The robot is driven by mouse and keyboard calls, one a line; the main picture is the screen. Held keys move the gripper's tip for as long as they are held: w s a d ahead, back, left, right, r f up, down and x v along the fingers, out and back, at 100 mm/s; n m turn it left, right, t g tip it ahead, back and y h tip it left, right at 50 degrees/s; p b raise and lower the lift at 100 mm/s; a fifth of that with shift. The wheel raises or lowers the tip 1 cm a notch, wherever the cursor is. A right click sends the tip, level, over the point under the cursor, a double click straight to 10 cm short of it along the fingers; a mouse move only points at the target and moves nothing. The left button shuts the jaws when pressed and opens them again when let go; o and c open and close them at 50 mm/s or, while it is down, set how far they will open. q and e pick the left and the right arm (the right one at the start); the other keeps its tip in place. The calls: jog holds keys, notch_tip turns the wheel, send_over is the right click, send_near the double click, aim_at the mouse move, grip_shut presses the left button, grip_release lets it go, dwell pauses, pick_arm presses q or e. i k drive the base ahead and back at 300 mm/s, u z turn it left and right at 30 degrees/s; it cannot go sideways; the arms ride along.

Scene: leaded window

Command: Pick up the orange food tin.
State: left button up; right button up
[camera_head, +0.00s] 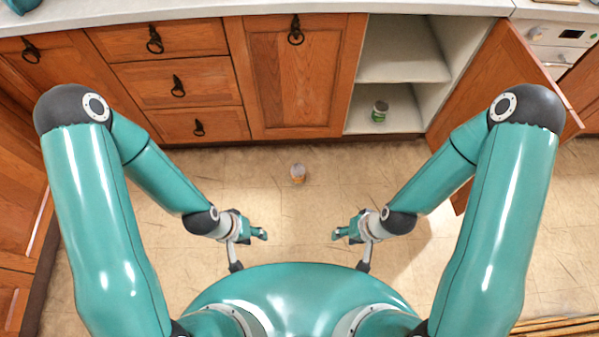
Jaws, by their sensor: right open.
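My right gripper (350,250) is open and empty, nearer to me and to the tin's right. Neither gripper touches the tin.
The open cabinet door (495,85) juts out at the right. Drawers (178,80) and a shut door (285,85) line the back.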

aim_at(298, 170)
jog(key=z, duration=0.05)
jog(key=i, duration=0.85)
jog(key=u, duration=0.1)
